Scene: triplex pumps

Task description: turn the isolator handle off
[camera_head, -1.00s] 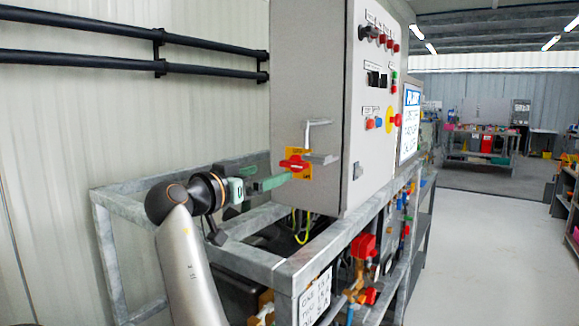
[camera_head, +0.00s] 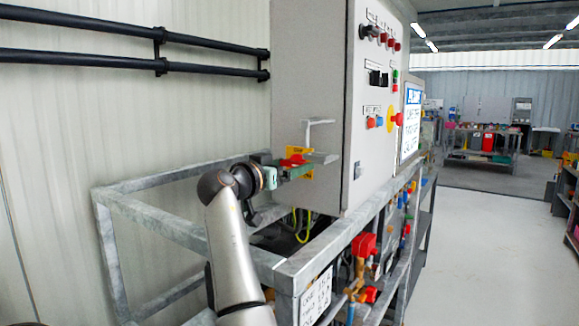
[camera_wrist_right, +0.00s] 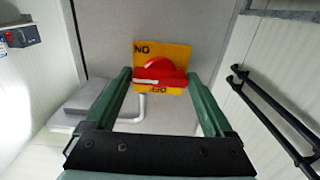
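The isolator handle (camera_head: 293,160) is red on a yellow plate (camera_head: 306,152), on the side of the grey control cabinet (camera_head: 305,80). In the right wrist view the red handle (camera_wrist_right: 160,74) lies crosswise on the yellow plate (camera_wrist_right: 178,54), with part of the lettering hidden. My right gripper (camera_wrist_right: 160,82) is open, with one green finger on each side of the handle. The fingers look apart from the handle, though depth is hard to judge. In the head view my right gripper (camera_head: 292,170) is at the handle and partly covers it. My left gripper is not in view.
A grey bracket (camera_head: 320,140) sticks out beside the plate. The galvanised frame (camera_head: 190,232) runs below and around my right arm. Black rails (camera_head: 110,50) line the wall at left. The floor (camera_head: 480,240) at right is clear.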

